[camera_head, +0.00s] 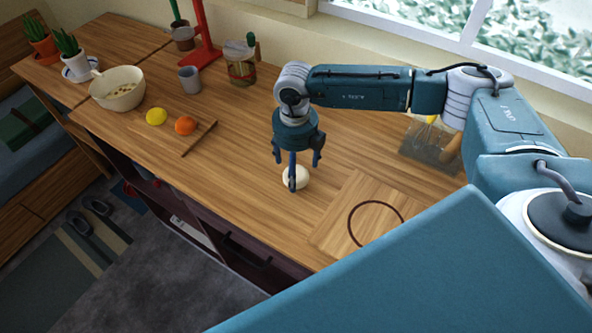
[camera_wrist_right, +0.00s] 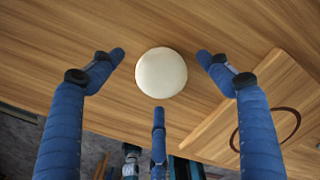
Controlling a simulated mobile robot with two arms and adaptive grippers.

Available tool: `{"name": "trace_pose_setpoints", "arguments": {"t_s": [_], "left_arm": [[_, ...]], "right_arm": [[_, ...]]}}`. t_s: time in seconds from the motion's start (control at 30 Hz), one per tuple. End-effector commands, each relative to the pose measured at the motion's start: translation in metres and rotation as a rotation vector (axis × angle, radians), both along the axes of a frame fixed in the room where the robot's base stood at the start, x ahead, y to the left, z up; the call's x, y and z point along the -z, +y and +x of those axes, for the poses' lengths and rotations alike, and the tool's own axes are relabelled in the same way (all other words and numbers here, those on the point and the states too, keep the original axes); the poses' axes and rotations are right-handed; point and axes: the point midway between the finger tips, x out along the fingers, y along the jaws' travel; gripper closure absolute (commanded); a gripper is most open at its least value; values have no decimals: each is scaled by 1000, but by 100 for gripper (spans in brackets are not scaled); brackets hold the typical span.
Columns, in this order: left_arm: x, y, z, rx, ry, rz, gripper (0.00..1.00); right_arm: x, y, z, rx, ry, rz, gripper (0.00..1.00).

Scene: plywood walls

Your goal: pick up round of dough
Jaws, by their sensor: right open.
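The round of dough (camera_head: 297,177) is a pale cream ball on the wooden worktop, near the front edge. In the right wrist view the dough (camera_wrist_right: 161,73) lies between and just beyond my open fingers. My right gripper (camera_head: 296,165) points down above the dough, and one finger hides part of it in the head view. The right gripper's fingers (camera_wrist_right: 161,85) are spread around the dough, with gaps visible on both sides and nothing held. My left gripper is not in view.
A wooden board (camera_head: 338,227) with a dark ring lies right of the dough. A lemon (camera_head: 156,117), an orange (camera_head: 186,125) and a bowl (camera_head: 118,100) stand to the left. A clear container (camera_head: 428,145) is behind. Bare worktop surrounds the dough's left side.

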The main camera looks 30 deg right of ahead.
Motion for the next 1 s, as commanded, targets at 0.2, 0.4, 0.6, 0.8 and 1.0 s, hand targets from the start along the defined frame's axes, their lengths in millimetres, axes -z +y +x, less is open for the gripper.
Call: {"name": "trace_pose_setpoints", "arguments": {"t_s": [0.2, 0.4, 0.6, 0.8, 1.0], "left_arm": [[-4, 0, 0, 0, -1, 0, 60], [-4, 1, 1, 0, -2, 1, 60], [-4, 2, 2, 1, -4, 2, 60], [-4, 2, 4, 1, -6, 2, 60], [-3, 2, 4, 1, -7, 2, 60]], "right_arm": [[12, 0, 0, -1, -1, -1, 23], [12, 0, 0, -1, 0, 0, 35], [12, 0, 0, -1, 0, 0, 71], [12, 0, 0, 0, -1, 0, 71], [10, 0, 1, 0, -2, 1, 71]]}}
